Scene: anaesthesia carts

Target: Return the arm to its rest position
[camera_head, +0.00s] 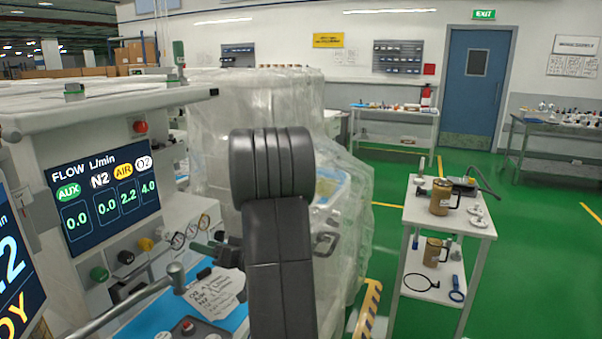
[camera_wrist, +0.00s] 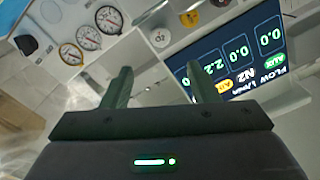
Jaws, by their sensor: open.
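My arm (camera_head: 277,230) rises in the middle of the head view, dark and bent at a thick joint. My gripper is hidden or not clearly seen in that view. In the wrist view my gripper (camera_wrist: 159,88) shows two dark green fingers standing well apart, with nothing between them. It faces the anaesthesia cart's front, upside down in the picture. The flow screen (camera_wrist: 235,55) lies behind the right finger, and several round gauges (camera_wrist: 88,37) are at upper left.
The anaesthesia cart (camera_head: 105,110) with its flow screen (camera_head: 105,190) stands close on the left. A plastic-wrapped machine (camera_head: 345,215) is behind my arm. A white trolley (camera_head: 425,214) with brown canisters stands at the right. Green floor (camera_head: 540,260) is open beyond it.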

